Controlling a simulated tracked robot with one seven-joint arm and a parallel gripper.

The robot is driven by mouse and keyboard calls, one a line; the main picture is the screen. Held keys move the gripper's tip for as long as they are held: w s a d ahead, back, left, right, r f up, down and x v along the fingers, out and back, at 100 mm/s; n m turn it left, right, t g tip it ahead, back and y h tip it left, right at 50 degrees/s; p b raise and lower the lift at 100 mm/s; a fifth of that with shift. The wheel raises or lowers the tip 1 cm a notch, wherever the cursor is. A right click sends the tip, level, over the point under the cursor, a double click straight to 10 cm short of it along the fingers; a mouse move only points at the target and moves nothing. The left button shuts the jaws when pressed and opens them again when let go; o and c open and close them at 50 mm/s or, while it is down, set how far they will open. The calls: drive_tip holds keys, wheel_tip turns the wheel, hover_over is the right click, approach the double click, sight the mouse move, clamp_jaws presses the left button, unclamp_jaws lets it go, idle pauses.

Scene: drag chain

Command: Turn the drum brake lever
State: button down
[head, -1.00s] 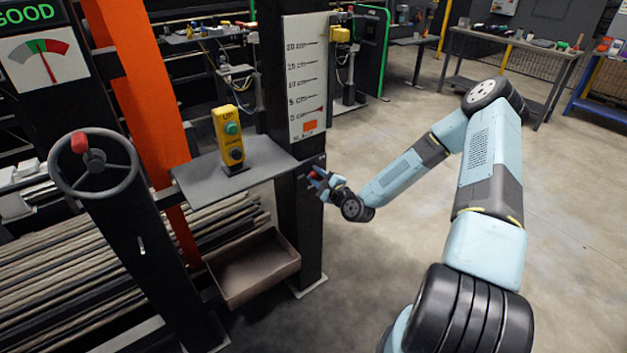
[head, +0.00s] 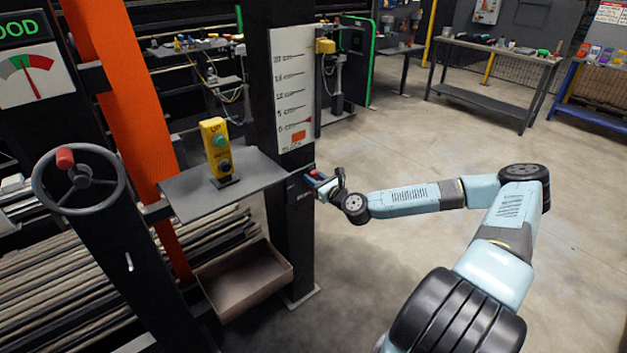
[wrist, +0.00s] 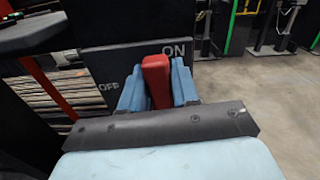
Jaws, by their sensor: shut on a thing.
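The red lever (wrist: 157,82) stands up between the blue fingers of my gripper (wrist: 158,88) in the wrist view. The fingers are shut on it, one on each side. Behind it is a dark plate (wrist: 100,62) marked OFF on the left and ON on the right. The lever is closer to the ON mark. In the head view my gripper (head: 318,180) is at the right side of the black post (head: 290,225), just past the grey shelf. The lever is small there and mostly hidden by the fingers.
A grey shelf (head: 250,178) carries a yellow button box (head: 216,150). A handwheel (head: 80,192) with a red knob stands at the left, below a dial gauge (head: 33,78) under a GOOD sign. A brown tray (head: 245,295) hangs below the shelf. The floor at right is clear.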

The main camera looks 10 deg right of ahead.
drive_tip(key=shift+w+d+f+m, duration=0.1)
drive_tip(key=shift+w+d+m, duration=0.1)
drive_tip(key=shift+d+m, duration=0.25)
idle(0.3)
drive_tip(key=c, duration=0.9)
unclamp_jaws()
drive_tip(key=shift+w+a, duration=0.1)
drive_tip(key=v, duration=1.3)
drive_tip(key=shift+s, duration=0.4)
